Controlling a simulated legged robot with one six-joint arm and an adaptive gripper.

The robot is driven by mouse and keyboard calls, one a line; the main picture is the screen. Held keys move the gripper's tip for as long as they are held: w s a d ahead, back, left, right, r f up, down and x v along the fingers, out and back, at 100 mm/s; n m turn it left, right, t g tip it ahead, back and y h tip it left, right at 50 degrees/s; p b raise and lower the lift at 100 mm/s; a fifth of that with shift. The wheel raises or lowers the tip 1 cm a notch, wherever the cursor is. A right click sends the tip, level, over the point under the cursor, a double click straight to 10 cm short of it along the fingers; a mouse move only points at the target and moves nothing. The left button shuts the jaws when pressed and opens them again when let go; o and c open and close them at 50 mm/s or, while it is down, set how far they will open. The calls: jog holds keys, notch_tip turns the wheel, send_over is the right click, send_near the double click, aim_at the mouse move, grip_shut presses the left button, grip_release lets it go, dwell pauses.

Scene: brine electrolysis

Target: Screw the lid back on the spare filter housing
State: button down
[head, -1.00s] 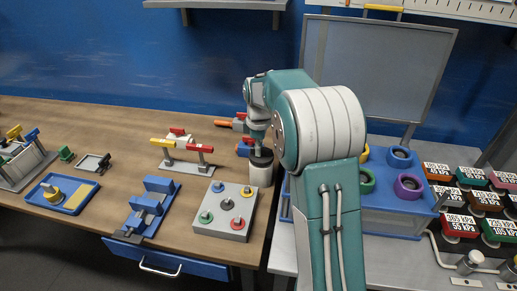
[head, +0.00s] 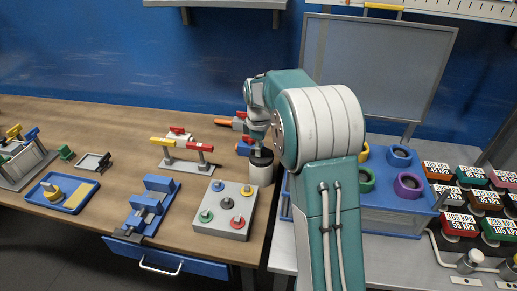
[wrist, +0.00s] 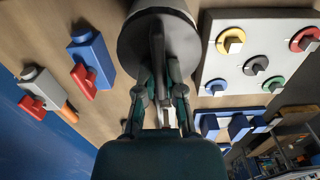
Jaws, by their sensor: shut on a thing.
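The spare filter housing (head: 261,174) is a pale upright cylinder near the right edge of the wooden bench. Its dark round lid (head: 261,158) sits on top of it. In the wrist view the lid (wrist: 184,42) is a dark disc with an upright grip bar (wrist: 158,52) across it. My gripper (head: 259,146) is above the housing, pointing down, with its fingers (wrist: 160,85) shut on the lid's bar. I cannot tell how far the lid's thread is engaged.
A grey plate with several coloured knobs (head: 224,226) stands close in front of the housing. Red-handled and orange-handled valves (head: 243,147) stand just behind it. A blue stepped rack (head: 150,205) and a valve stand (head: 187,166) are to the left. A blue box with coloured rings (head: 385,215) is on the right.

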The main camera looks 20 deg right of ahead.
jog(key=m, duration=0.5)
jog(key=shift+w+d, duration=0.1)
jog(key=shift+m, duration=0.3)
jog(key=m, duration=0.3)
jog(key=shift+d+m, duration=0.15)
jog(key=shift+m, duration=0.25)
jog(key=shift+d+m, duration=0.1)
jog(key=shift+m, duration=0.9)
jog(key=shift+m, duration=0.9)
jog(key=m, duration=0.3)
jog(key=shift+d+m, duration=0.2)
jog(key=shift+m, duration=0.2)
